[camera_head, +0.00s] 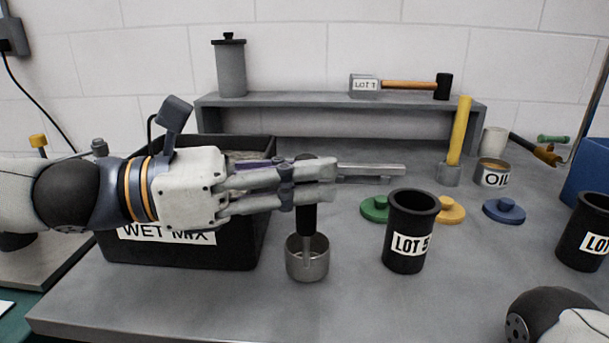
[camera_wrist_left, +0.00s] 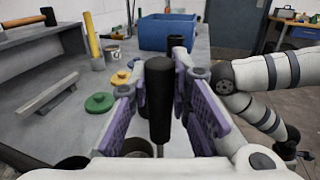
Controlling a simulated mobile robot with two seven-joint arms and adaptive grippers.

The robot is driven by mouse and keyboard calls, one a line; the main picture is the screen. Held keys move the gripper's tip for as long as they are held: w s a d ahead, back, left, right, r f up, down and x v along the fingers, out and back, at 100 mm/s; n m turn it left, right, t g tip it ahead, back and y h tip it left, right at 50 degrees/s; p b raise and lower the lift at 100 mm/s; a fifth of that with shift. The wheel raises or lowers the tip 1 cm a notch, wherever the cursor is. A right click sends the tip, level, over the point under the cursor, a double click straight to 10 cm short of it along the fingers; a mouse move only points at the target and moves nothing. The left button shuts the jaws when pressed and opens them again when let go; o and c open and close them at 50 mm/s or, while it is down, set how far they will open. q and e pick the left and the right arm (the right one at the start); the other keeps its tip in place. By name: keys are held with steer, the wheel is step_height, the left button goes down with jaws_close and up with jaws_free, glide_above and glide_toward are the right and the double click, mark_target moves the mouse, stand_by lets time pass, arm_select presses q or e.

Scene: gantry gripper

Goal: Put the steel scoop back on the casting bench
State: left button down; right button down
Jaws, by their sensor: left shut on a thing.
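The steel scoop (camera_head: 307,262) stands with its cup downward and its black handle upright, above or on the grey casting bench (camera_head: 345,305); I cannot tell whether the cup touches the surface. My left gripper (camera_head: 316,182) is shut on the scoop's black handle. In the left wrist view, the handle (camera_wrist_left: 160,100) is between the purple finger pads, and the scoop's cup is mostly hidden below. Part of my right arm shows at the lower right of the head view, but its gripper is not in sight.
The black WET MIX bin (camera_head: 205,249) is just left of the scoop. A black LOT 5 cup (camera_head: 410,257) stands to the right, before green (camera_head: 375,208), yellow (camera_head: 451,210) and blue (camera_head: 504,211) lids. A steel bar (camera_head: 370,169) lies behind. The bench front is clear.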

arm_select(q)
steer(key=shift+f, duration=0.1)
steer(key=c, duration=1.5)
jaws_free()
